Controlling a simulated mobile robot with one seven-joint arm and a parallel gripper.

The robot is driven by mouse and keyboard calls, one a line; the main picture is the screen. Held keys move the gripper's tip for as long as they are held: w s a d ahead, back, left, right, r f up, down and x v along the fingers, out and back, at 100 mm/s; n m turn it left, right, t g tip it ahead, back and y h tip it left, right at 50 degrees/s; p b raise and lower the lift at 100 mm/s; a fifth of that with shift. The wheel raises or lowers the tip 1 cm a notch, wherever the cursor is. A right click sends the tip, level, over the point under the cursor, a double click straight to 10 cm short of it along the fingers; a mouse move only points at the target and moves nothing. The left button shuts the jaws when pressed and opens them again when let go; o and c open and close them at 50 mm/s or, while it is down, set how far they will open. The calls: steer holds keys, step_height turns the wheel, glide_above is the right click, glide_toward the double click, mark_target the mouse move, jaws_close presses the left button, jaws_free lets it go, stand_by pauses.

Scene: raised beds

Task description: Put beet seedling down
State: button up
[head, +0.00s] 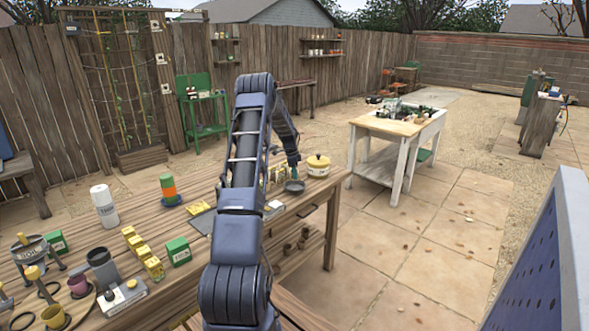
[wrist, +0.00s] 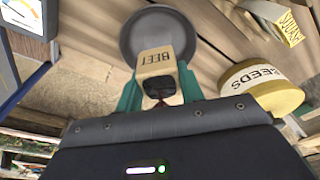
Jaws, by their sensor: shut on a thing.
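My gripper (wrist: 160,88) has green fingers closed on the beet seedling (wrist: 157,62), a cream pot or tag marked BEET. A dark grey round dish (wrist: 165,32) lies just beyond the seedling in the wrist view. In the head view my gripper (head: 292,174) is low over the wooden bench, right by the dark dish (head: 294,187). The seedling is too small to make out there. I cannot tell whether it touches the dish.
A yellow SEEDS tin (head: 318,166) stands right of the dish, close to my gripper. A SQUASH label (wrist: 291,28) shows at the wrist view's upper right. Several yellow blocks, a green box (head: 178,251) and a white bottle (head: 104,206) stand on the bench. A white-legged table (head: 395,150) stands beyond.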

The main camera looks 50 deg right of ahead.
steer(key=shift+f, duration=2.75)
steer(key=o, duration=1.1)
steer(key=shift+c, duration=0.2)
steer(key=shift+r, duration=0.1)
steer(key=shift+r, duration=3.45)
